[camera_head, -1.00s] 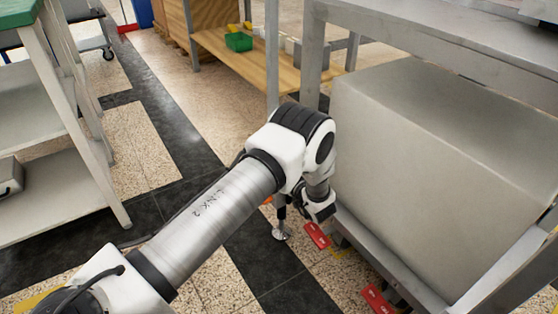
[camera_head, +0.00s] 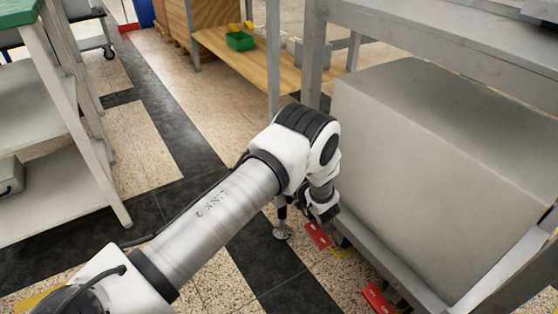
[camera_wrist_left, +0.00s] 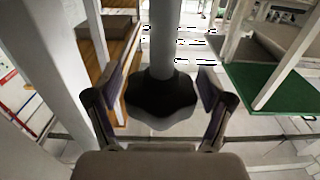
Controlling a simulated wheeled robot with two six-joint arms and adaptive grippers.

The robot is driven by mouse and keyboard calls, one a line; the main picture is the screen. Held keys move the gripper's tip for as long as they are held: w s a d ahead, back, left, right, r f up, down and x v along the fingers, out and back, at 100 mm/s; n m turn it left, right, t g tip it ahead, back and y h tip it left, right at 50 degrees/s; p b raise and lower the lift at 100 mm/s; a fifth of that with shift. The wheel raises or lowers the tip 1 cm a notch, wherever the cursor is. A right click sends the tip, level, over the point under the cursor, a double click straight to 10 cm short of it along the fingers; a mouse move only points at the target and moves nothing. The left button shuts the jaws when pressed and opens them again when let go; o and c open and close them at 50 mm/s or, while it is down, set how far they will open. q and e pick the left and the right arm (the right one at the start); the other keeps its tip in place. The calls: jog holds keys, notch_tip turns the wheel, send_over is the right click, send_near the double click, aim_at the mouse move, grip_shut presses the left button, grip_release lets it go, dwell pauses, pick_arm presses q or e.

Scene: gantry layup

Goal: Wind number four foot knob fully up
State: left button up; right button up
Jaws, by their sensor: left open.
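A dark lobed knob (camera_wrist_left: 160,98) on a grey vertical stem (camera_wrist_left: 165,40) is in the middle of the left wrist view. The two fingers of my left gripper (camera_wrist_left: 158,88) stand open on either side of it, with gaps visible at both sides. In the head view my left gripper (camera_head: 325,212) is low beside the frame's near corner, partly hidden by my wrist. I cannot read any number on the foot. My right gripper is not in view.
A grey metal frame (camera_head: 395,262) holds a large grey block (camera_head: 430,150) at the right. Red tags (camera_head: 318,235) hang along its lower edge. A shelf rack (camera_head: 60,195) stands at the left, a wooden bench (camera_head: 245,65) behind. Floor between is clear.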

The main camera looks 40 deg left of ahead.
pick_arm(q)
jog(key=v, duration=1.1)
jog(key=shift+d, duration=0.2)
